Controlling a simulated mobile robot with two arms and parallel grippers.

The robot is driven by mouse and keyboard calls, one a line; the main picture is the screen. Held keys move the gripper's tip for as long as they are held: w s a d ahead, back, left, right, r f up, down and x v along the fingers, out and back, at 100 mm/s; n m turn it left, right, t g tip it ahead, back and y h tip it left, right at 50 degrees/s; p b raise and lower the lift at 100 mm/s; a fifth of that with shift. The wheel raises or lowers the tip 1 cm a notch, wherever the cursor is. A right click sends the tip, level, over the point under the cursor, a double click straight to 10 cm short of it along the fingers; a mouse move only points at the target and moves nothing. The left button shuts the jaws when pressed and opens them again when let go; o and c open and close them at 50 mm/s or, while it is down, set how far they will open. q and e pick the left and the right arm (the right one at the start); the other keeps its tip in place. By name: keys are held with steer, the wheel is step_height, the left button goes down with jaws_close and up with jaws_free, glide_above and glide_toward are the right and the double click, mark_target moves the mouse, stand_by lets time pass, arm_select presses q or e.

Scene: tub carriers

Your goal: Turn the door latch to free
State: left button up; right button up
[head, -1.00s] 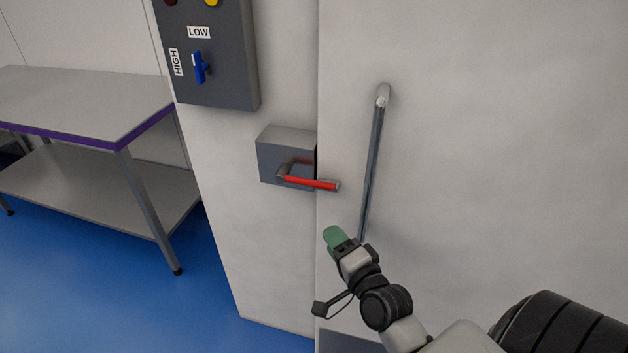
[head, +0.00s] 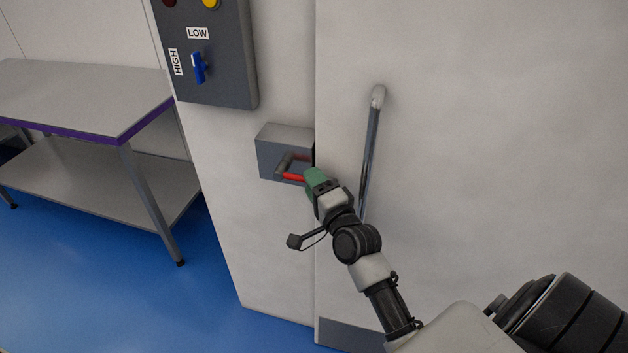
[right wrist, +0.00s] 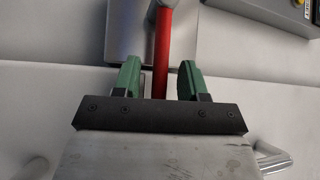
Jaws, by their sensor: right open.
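The door latch is a red-sleeved lever (head: 293,178) on a grey box (head: 270,150) fixed to the white wall at the door's left edge. The lever lies about level and points right, across the door seam. My right gripper (head: 313,178) is at the lever's free end and hides its tip in the head view. In the right wrist view the red lever (right wrist: 163,50) runs between the two green fingers of the open gripper (right wrist: 160,80), with a gap on both sides. My left gripper is not in view.
A vertical metal door handle (head: 371,145) stands right of the latch, close to my right arm. A dark control panel (head: 228,60) with a blue switch (head: 198,68) hangs above. A steel table (head: 85,95) stands at the left, with clear blue floor in front.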

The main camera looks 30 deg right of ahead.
jaws_close()
stand_by(0.3)
